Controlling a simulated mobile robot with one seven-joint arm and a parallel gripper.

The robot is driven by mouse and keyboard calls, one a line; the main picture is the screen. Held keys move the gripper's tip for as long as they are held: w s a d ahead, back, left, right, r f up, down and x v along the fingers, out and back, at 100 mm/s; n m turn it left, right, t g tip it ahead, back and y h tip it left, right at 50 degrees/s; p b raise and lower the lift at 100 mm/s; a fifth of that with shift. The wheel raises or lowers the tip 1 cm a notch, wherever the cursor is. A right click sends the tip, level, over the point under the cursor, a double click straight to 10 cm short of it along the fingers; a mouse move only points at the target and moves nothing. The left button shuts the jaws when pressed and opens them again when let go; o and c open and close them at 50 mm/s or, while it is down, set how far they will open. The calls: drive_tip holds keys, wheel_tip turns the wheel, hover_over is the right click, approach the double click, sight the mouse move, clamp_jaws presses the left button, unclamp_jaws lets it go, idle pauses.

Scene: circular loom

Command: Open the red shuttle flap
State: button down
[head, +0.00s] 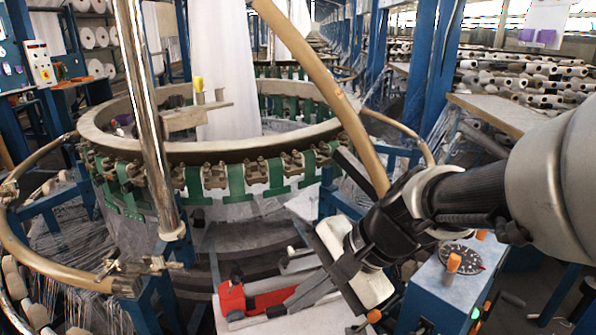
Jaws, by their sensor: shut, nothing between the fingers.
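The red shuttle flap (234,300) is in the lower middle of the head view, on a pale shuttle body below the loom ring. It has a small dark knob on top and a red strip running right. I cannot tell how far the flap stands open. My gripper (277,311) comes in from the right, with its white hand tilted and its dark fingers pointing down and left. The fingers are shut and empty, with the tips close to the right side of the red part. I cannot tell whether they touch it.
The large loom ring (215,155) with green straps stands behind. A curved tan tube (325,85) passes close to my arm. A blue control box (450,285) with an orange knob stands at right. A steel pole (145,120) rises at left.

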drive_tip(key=w+a+f+m+y+b, duration=0.3)
drive_tip(key=w+a+f+m+y, duration=0.15)
drive_tip(key=w+f+m, duration=0.2)
drive_tip(key=m+t+b, duration=0.8)
drive_tip(key=m+t, duration=0.1)
drive_tip(key=m, duration=1.4)
approach(284, 271)
drive_tip(key=s+a, duration=0.3)
drive_tip(key=s, duration=0.1)
drive_tip(key=shift+h, duration=0.35)
drive_tip(key=b+x, duration=0.1)
drive_tip(key=x, duration=0.9)
drive_tip(key=shift+s, duration=0.15)
drive_tip(key=shift+w+d+r, duration=0.5)
drive_tip(key=shift+d+r, duration=0.1)
drive_tip(key=shift+d, duration=0.1)
drive_tip(key=shift+w+d+r, duration=0.45)
drive_tip(key=shift+d+r, duration=0.1)
drive_tip(key=shift+d, duration=0.1)
